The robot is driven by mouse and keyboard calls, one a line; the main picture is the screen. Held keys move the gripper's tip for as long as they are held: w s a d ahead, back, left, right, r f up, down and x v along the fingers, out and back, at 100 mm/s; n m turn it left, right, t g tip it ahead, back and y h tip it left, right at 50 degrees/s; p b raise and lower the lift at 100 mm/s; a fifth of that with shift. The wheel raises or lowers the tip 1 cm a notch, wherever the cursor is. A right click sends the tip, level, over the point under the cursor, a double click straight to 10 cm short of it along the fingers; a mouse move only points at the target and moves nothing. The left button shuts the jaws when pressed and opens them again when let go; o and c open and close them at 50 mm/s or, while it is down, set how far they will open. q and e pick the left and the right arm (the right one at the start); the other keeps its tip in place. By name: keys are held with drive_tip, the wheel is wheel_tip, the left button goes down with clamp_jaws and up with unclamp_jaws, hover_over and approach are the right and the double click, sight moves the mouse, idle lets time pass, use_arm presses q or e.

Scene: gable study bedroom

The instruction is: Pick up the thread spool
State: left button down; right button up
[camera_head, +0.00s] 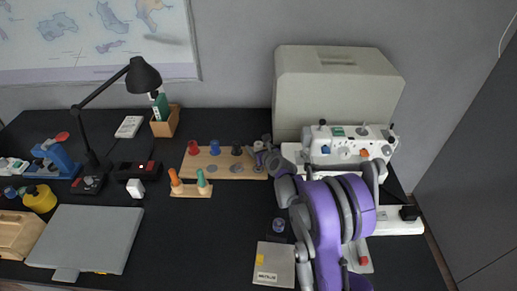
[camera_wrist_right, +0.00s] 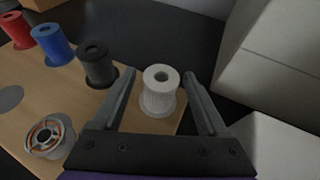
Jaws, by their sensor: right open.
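Several thread spools stand on a wooden board (camera_head: 222,171): a red spool (camera_head: 192,146), a blue spool (camera_head: 214,147), a black spool (camera_head: 236,151) and a white spool (camera_wrist_right: 160,93). My right gripper (camera_head: 262,148) is open at the board's right end. In the right wrist view its fingers (camera_wrist_right: 159,76) lie on either side of the white spool, with a visible gap on each side. The white spool is upright on the board. In the head view the gripper largely hides it. My left gripper is not in view.
A white sewing machine (camera_head: 346,146) and a big pale case (camera_head: 335,85) stand close to the right of the board. A metal bobbin (camera_wrist_right: 50,136) lies on the board's near side. Two pegs on a small stand (camera_head: 190,190) are in front. A lamp (camera_head: 143,76) stands at left.

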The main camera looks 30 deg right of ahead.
clamp_jaws()
idle(0.3)
